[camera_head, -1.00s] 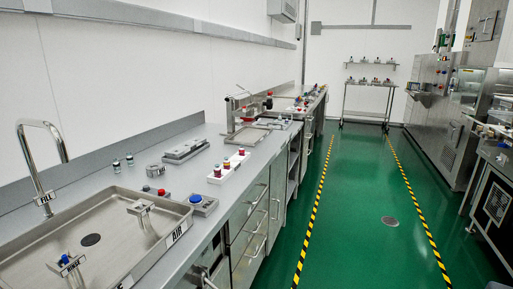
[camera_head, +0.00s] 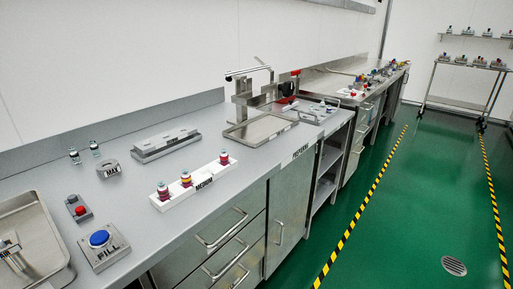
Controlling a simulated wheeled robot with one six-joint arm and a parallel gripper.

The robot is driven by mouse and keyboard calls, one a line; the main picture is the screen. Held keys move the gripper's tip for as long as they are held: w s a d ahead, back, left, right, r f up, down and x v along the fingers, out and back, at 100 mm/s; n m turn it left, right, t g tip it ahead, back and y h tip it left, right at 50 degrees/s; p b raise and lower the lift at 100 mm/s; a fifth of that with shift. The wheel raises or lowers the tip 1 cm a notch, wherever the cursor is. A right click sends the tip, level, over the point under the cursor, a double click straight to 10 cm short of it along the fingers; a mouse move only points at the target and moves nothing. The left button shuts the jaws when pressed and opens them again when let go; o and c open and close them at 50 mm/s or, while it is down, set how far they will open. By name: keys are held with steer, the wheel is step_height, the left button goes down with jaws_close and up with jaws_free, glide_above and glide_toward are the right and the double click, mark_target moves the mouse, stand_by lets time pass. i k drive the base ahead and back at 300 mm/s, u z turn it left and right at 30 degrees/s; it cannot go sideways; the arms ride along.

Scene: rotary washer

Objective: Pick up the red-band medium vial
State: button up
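A white rack (camera_head: 205,182) labelled MEDIUM stands on the grey counter, left of centre. It holds three small upright vials with red caps and dark reddish bodies. The near vial (camera_head: 163,191) is at the rack's left end. The middle vial (camera_head: 186,179) shows a yellow band. The far vial (camera_head: 224,158) stands apart at the right end. Which of the near and far vials has the red band is too small to tell. My gripper is not in view.
A blue FILL button (camera_head: 99,239), a red button (camera_head: 80,210) and a sink (camera_head: 38,235) are at the left.

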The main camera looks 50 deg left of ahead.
mark_target(223, 157)
steer(key=i, duration=1.15)
steer(key=u, duration=3.85)
steer(key=i, duration=0.5)
steer(key=z, duration=0.05)
